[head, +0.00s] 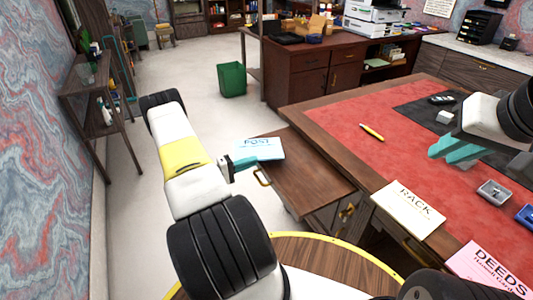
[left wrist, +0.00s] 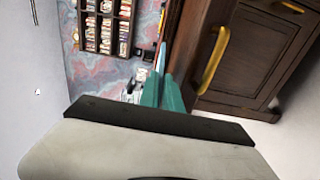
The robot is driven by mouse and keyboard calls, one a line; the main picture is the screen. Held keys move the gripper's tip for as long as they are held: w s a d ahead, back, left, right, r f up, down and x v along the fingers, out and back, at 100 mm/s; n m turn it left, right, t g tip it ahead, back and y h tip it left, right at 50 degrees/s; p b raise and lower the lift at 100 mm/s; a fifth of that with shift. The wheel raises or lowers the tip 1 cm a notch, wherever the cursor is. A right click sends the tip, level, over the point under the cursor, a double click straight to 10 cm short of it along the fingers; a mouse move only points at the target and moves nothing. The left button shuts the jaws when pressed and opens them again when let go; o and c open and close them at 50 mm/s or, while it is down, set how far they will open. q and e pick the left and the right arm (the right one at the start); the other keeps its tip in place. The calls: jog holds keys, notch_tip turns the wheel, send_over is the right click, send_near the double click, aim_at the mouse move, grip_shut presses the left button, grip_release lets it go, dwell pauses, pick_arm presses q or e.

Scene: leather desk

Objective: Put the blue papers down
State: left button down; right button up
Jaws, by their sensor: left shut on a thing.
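The blue papers (head: 260,149), a light blue stack marked POST, show in the head view at the left edge of the lower wooden side top (head: 310,175). My left gripper (head: 250,160) is shut on their near edge. I cannot tell whether they touch the wood or hang just above it.
The red-topped desk (head: 335,118) carries a yellow pen-like thing (head: 372,132), cream RACK papers (head: 408,208), pink DEEDS papers (head: 485,272) and a small grey tray (head: 494,193). The side top is mostly bare. A green bin (head: 231,79) stands on the floor behind.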

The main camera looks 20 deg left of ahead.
pick_arm(q)
jog(key=shift+w+f, duration=0.2)
jog(key=shift+f, duration=1.55)
jog(key=c, duration=1.8)
grip_release()
jog(key=shift+f, duration=0.1)
